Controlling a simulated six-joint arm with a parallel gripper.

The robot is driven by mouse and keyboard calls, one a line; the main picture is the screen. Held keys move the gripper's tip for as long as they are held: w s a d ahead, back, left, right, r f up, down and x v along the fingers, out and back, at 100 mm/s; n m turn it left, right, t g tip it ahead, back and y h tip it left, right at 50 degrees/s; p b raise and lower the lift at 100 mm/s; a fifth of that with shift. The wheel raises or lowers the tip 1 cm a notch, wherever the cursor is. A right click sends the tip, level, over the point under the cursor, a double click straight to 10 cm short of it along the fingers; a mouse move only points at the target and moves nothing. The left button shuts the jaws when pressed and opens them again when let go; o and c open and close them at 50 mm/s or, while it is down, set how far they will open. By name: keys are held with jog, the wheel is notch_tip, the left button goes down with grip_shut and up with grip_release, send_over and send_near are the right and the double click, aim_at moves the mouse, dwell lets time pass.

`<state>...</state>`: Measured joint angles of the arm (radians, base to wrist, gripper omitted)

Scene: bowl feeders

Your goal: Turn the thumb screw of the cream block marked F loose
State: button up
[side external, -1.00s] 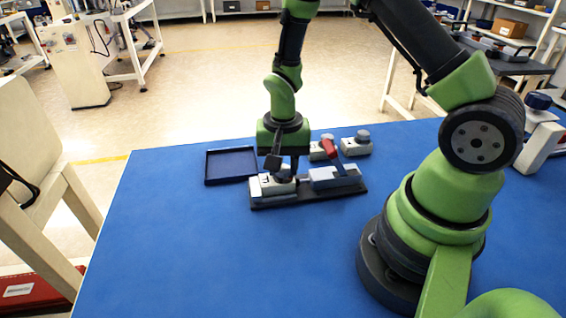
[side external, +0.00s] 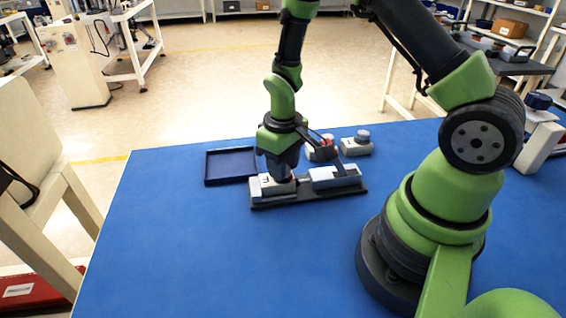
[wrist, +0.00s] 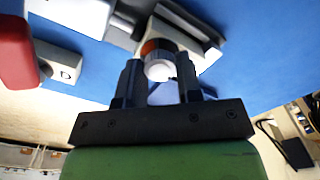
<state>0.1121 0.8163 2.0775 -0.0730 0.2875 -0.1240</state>
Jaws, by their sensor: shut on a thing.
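The cream block marked F (side external: 262,189) sits at the left end of a dark base plate (side external: 308,197) in the side view. My gripper (side external: 283,178) points down over this block, with its fingers at the block's top. In the wrist view my gripper (wrist: 159,84) is shut on a round knob, the thumb screw (wrist: 159,70), with a pale end and a red and dark band. In the side view the fingers hide the screw, so how far out it stands cannot be told.
A grey block (side external: 337,179) sits on the plate's right end, close to my gripper. A red handle (wrist: 14,55) shows in the wrist view. An empty dark blue tray (side external: 230,167) lies behind left. A cream block with a grey knob (side external: 356,147) stands behind right. The blue table front is clear.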

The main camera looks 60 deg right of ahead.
jog(key=shift+n, duration=0.6)
jog(key=o, duration=0.9)
jog(key=shift+o, duration=0.2)
notch_tip(320, 180, up, 10)
jog(key=s+a+r+m+t+y, duration=0.1)
jog(key=s+a+r+m+t, duration=0.1)
jog(key=s+r, duration=0.4)
jog(key=s+a+r+m+t+y, duration=0.1)
jog(key=s+a+r+m+t, duration=0.1)
jog(key=s+a+r+t, duration=0.2)
jog(key=s+r+t, duration=0.1)
jog(key=s+r, duration=0.2)
jog(key=r, duration=0.3)
jog(key=shift+s+m, duration=0.15)
jog(key=shift+m, duration=0.15)
